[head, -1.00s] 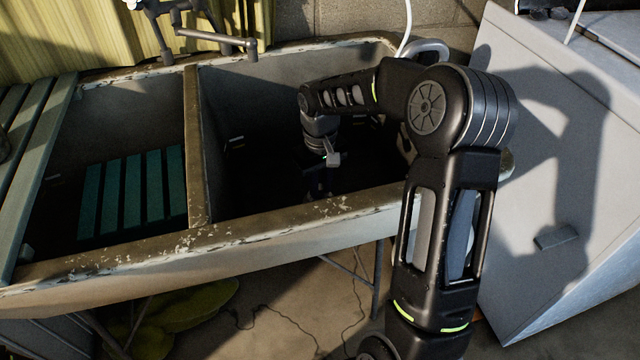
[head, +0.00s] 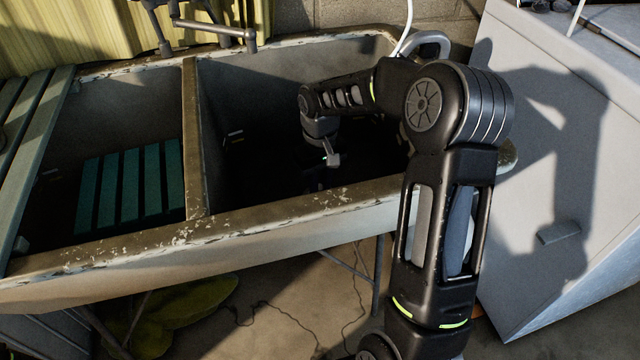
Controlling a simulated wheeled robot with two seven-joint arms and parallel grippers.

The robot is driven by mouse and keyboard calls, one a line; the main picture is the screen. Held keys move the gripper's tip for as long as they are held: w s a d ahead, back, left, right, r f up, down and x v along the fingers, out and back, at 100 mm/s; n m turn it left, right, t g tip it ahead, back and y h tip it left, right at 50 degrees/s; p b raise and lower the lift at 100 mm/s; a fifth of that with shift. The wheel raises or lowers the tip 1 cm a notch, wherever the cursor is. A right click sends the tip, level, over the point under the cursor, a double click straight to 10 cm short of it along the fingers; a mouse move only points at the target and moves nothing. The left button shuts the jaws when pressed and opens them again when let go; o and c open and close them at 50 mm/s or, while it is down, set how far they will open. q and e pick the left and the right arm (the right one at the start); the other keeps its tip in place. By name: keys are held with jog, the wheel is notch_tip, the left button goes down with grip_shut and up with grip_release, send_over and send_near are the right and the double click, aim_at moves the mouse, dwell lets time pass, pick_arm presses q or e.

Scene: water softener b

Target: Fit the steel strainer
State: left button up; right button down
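My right arm reaches over the front rim into the right basin of the double sink (head: 290,222). My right gripper (head: 322,182) points down into the dark basin. Its fingertips are lost in shadow, so I cannot tell whether they are open or shut or hold anything. I cannot make out a steel strainer or the drain in the dark basin floor. My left gripper is not in view.
A divider (head: 193,140) parts the two basins. A teal slatted rack (head: 130,188) lies in the left basin, and boards (head: 35,150) cross its left end. A faucet (head: 215,32) stands behind. A white appliance (head: 560,180) stands close on the right.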

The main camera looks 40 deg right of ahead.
jog(key=c, duration=1.2)
grip_release()
jog(key=shift+r, duration=0.1)
notch_tip(320, 180, up, 8)
jog(key=shift+f+p, duration=0.2)
jog(key=shift+p, duration=0.8)
